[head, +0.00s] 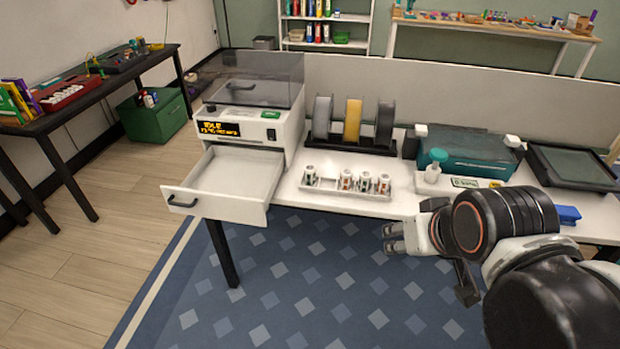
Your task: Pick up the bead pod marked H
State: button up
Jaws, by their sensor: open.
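Several small white pods stand in a white tray (325,186) near the front edge of the white table. One pod (309,175) is at the left end, apart from the others. A second pod (346,180) and a third pod (364,182) stand side by side, with another pod (383,184) at the right end. Their markings are too small to read, so I cannot tell which is H. My gripper (390,239) is open, in front of the table edge, below and right of the tray. It is apart from the pods, and no held object shows.
A machine (255,125) with a lit display stands left of the tray; its empty drawer (236,175) is pulled out past the table edge. Spools (354,122) stand behind the tray.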

aim_at(313, 173)
jog(key=shift+o, duration=1.1)
jog(key=shift+w, duration=0.1)
jog(key=w+a+f+n+t+y+p, duration=0.1)
jog(key=w+a+n+y, duration=0.15)
jog(key=w, duration=0.85)
jog(key=w+a+f+n+t+y+p, duration=0.15)
jog(key=w+a, duration=0.25)
jog(key=w, duration=0.7)
jog(key=w+a+f+y, duration=0.1)
jog(key=w+f, duration=0.5)
jog(key=w+a+f+n+t+b, duration=0.1)
jog(key=w+a+f, duration=0.1)
jog(key=w+f, duration=0.4)
jog(key=w+a+f+n+t+y, duration=0.1)
jog(key=w+a+f, duration=0.1)
jog(key=w+f, duration=0.4)
jog(key=shift+w+y, duration=0.3)
jog(key=shift+w, duration=0.9)
jog(key=b+x, duration=0.1)
jog(key=x, duration=0.1)
jog(key=b+x, duration=0.2)
jog(key=shift+w+d+f, duration=0.1)
jog(key=shift+w+f, duration=0.15)
jog(key=shift+f, duration=0.05)
jog(key=shift+w+f, duration=0.1)
jog(key=shift+w, duration=0.25)
jog(key=c, duration=1.2)
